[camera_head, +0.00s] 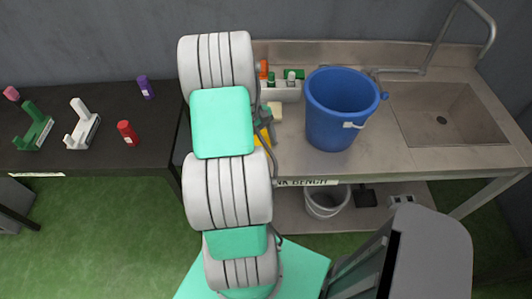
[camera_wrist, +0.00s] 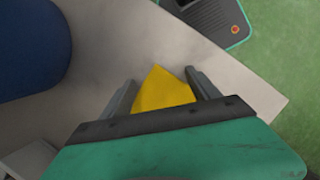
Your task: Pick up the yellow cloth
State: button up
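The yellow cloth (camera_wrist: 160,92) shows in the wrist view as a pointed yellow patch between the two fingers of my gripper (camera_wrist: 160,77). The fingers are spread apart, one on each side of it, and its lower part is hidden by the gripper body. I cannot tell whether the fingers touch it. In the head view, a small yellow piece (camera_head: 264,136) shows at the right edge of my arm, over the left part of the sink bench (camera_head: 400,163). My arm hides my gripper there.
A blue bucket (camera_head: 335,115) stands on the bench just right of my arm. A white caddy (camera_head: 285,92) with bottles is behind the gripper area. The sink basin (camera_head: 450,115) lies to the right. A dark table (camera_head: 95,152) with bottles and brushes is at the left.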

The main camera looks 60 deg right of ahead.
jog(key=c, duration=1.3)
notch_tip(320, 180, up, 12)
jog(key=p, duration=0.5)
jog(key=shift+p, duration=0.35)
grip_shut()
